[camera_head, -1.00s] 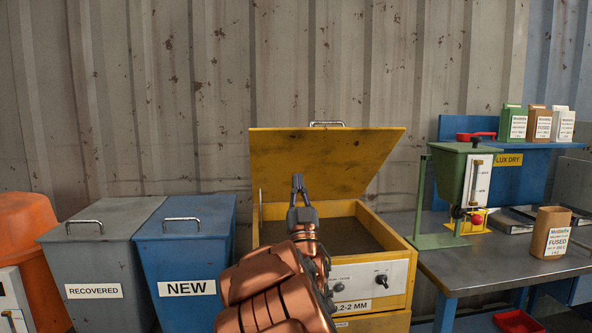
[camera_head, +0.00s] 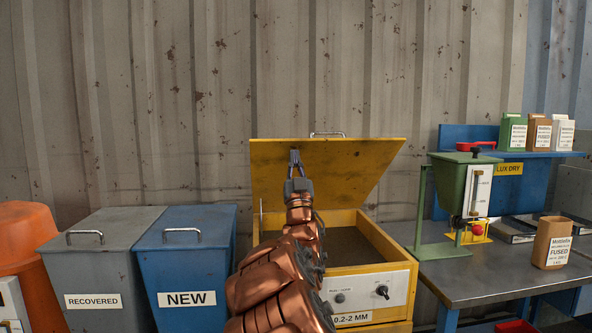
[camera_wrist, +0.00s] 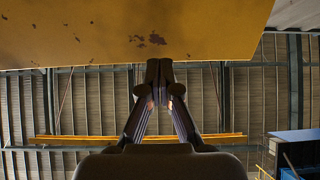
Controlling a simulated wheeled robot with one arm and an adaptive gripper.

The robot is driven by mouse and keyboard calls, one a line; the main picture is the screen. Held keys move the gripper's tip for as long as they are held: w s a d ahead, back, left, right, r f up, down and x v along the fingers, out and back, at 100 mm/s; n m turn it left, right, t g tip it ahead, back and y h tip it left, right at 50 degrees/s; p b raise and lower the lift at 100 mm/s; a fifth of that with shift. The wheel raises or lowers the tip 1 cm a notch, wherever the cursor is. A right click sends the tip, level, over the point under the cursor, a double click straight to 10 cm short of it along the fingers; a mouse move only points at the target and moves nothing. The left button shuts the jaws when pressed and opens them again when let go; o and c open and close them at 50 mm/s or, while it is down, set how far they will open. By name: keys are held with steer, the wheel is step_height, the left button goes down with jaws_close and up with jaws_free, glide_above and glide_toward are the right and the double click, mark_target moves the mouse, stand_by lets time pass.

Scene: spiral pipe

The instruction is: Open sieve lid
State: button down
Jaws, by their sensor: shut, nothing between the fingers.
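The yellow sieve box (camera_head: 398,240) stands in the middle of the head view, labelled 0.2-2 MM, with a dark mesh surface inside. Its yellow lid (camera_head: 345,165) is raised and leans up toward the wall, with a metal handle (camera_head: 327,134) at its top edge. My gripper (camera_head: 295,153) is shut and empty, in front of the lid's inner face. In the wrist view the gripper (camera_wrist: 159,65) points up at the yellow lid (camera_wrist: 120,25); its tips appear at the lid's edge, and I cannot tell whether they touch it.
A grey RECOVERED bin (camera_head: 92,268) and a blue NEW bin (camera_head: 188,265) stand left, beside an orange container (camera_head: 28,240). A metal table (camera_head: 470,275) at right holds a green hopper (camera_head: 462,185) and a brown packet (camera_head: 551,243). The corrugated wall (camera_head: 180,90) is close behind.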

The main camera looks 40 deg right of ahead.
steer(key=shift+x, duration=1.35)
